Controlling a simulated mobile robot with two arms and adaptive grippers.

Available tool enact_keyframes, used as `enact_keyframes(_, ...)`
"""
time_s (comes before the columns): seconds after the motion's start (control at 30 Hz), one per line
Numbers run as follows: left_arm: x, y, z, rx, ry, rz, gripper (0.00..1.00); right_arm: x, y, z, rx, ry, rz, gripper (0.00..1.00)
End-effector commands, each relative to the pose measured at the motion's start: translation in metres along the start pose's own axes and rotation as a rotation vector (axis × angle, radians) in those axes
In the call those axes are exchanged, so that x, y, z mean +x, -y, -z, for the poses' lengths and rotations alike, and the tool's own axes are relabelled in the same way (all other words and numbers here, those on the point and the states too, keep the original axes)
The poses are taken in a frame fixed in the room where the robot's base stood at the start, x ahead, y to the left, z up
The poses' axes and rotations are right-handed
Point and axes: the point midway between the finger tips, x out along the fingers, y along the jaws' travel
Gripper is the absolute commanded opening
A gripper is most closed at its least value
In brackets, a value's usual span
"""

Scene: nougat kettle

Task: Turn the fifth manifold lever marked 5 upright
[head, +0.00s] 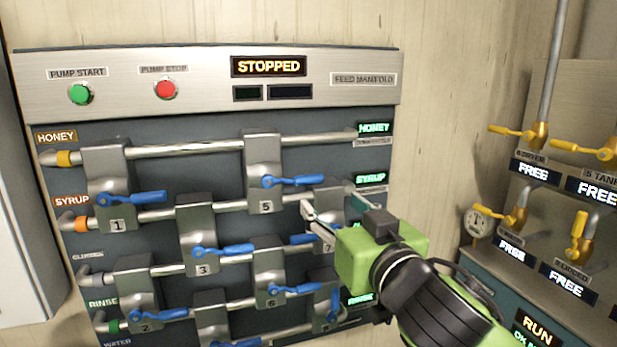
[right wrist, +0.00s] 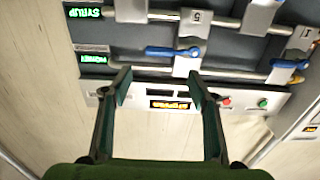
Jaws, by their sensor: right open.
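The lever marked 5 (head: 292,181) is a blue handle lying about level, pointing right from its pivot on a grey valve block (head: 266,150) with a "5" plate (head: 266,207). In the right wrist view, which is upside down, the lever (right wrist: 172,52) lies level beyond the fingertips, with the "5" plate (right wrist: 196,17) above it. My right gripper (head: 314,218) is open and empty, just below and right of the lever, in front of the valve block marked 7. In the right wrist view its fingers (right wrist: 158,80) are spread and apart from the lever. My left gripper is not in view.
Other blue levers, such as lever 1 (head: 135,198) and lever 3 (head: 223,250), sit close by on the manifold. Pipes (head: 185,148) run across the panel. A "STOPPED" display (head: 268,66) and green and red buttons are above. Yellow valves (head: 512,131) stand at right.

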Motion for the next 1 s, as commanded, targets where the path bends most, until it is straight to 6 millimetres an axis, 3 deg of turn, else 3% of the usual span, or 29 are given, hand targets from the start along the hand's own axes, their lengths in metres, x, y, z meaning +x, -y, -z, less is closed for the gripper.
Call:
enact_keyframes(0.17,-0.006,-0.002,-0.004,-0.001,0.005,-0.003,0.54,0.012,0.001,0.004,0.000,-0.002,0.001,0.54)
enact_keyframes(0.7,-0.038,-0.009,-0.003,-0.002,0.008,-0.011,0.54,0.108,0.001,0.005,-0.001,-0.002,-0.001,0.54)
enact_keyframes(1.0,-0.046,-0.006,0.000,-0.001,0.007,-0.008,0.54,0.134,0.002,0.003,-0.001,-0.003,0.002,0.54)
